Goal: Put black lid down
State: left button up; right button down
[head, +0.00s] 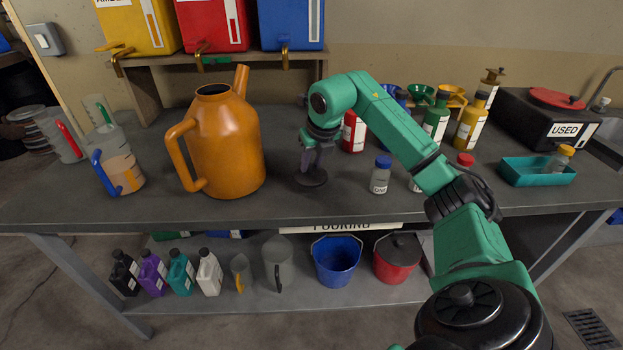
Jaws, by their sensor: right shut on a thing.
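The black lid (311,179) is a dark round disc in the middle of the bench, just right of the orange can. My right gripper (313,165) points down from above and is shut on the lid. I cannot tell whether the lid touches the bench top or is slightly above it. The orange can (226,145) stands upright, with its round top opening uncovered. My left gripper is not in view.
The grey bench (285,206) is clear in front of the lid. A blue-capped bottle (380,176) stands to its right, and a red container (353,133) behind it. A teal tray (520,173) is at the right. Buckets and bottles fill the lower shelf (255,302).

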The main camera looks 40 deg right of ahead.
aim_at(312, 176)
notch_tip(312, 176, down, 4)
jog(key=shift+f, duration=0.1)
jog(key=c, duration=0.6)
grip_release()
jog(key=shift+s, duration=0.1)
jog(key=v, duration=1.2)
